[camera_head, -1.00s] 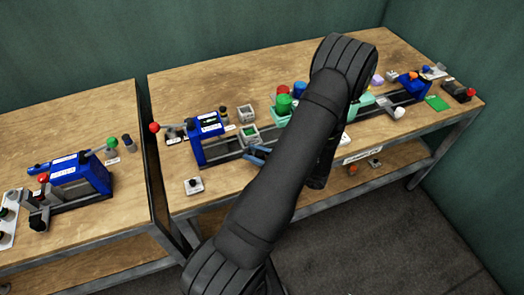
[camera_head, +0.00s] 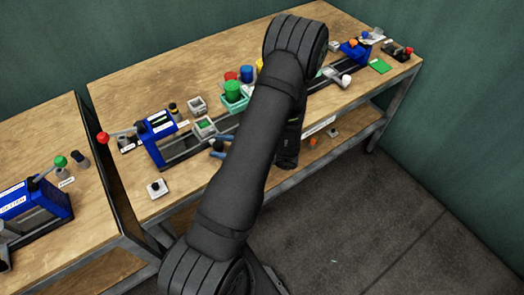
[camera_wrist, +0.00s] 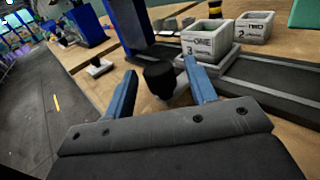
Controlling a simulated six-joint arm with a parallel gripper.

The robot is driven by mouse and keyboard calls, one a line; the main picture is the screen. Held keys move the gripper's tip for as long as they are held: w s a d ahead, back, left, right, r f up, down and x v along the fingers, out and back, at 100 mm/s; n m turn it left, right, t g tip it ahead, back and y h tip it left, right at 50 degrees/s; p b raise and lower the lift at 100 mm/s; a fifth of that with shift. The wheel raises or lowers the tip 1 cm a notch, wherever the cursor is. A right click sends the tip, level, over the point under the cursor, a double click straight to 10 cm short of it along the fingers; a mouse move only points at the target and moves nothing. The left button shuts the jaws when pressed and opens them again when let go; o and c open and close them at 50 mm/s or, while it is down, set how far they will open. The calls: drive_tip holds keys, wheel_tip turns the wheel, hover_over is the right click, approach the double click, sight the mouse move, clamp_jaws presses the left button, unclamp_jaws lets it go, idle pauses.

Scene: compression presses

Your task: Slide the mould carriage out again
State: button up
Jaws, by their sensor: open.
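In the wrist view my gripper (camera_wrist: 160,67) is open, with its two blue fingers apart. A black round knob (camera_wrist: 160,80) shows between them; I cannot tell whether either finger touches it. In the head view my gripper (camera_head: 218,147) is low over the bench front, just right of the blue press (camera_head: 160,138) and in front of the box with green inside (camera_head: 205,126). My arm hides part of the rail.
A second box labelled TWO (camera_wrist: 255,28) stands behind. A black button on a white base (camera_head: 157,188) is near the bench's front edge. A red-tipped lever (camera_head: 103,138) sticks out left of the press. Coloured cups (camera_head: 233,90) stand behind my arm.

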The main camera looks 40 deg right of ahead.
sight(210, 136)
drive_tip(key=v, duration=1.4)
drive_tip(key=shift+s, duration=0.15)
drive_tip(key=shift+d, duration=0.1)
drive_tip(key=x, duration=1.7)
drive_tip(key=v, duration=1.6)
drive_tip(key=shift+s+d, duration=0.25)
drive_tip(key=shift+d, duration=0.05)
drive_tip(key=shift+x, duration=8.7)
drive_tip(key=shift+d, duration=0.4)
